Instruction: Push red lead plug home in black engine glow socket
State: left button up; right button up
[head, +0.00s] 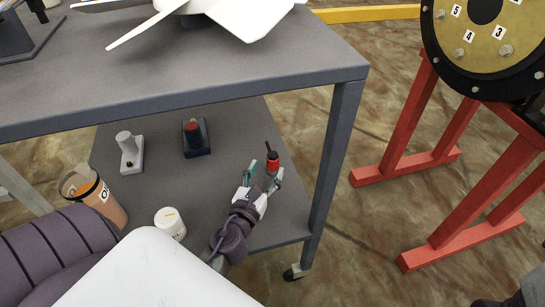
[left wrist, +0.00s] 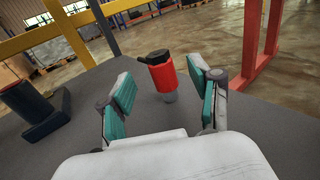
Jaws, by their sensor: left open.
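The red lead plug (head: 273,163), a red cylinder with a black top, stands near the right edge of the lower shelf; the left wrist view shows it (left wrist: 162,74) with a pale grey lower end. My left gripper (head: 262,172) is open, its teal-padded fingers either side of the line to the plug. In the left wrist view the plug is ahead, between the fingertips (left wrist: 165,88) and not visibly touched. The black socket (head: 197,142), a dark block with a dull red top, stands to the left; part of it shows in the left wrist view (left wrist: 45,125). My right gripper is not in view.
On the lower shelf (head: 165,185) are a grey block with a cylinder (head: 130,152), an orange-brown cup (head: 103,197) and a white jar (head: 170,223).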

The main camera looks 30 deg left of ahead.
aim_at(271, 162)
pick_arm(q)
jog(key=x, duration=0.5)
jog(key=shift+w+a+f, duration=0.15)
jog(key=shift+w, duration=0.2)
grip_shut()
dwell(0.3)
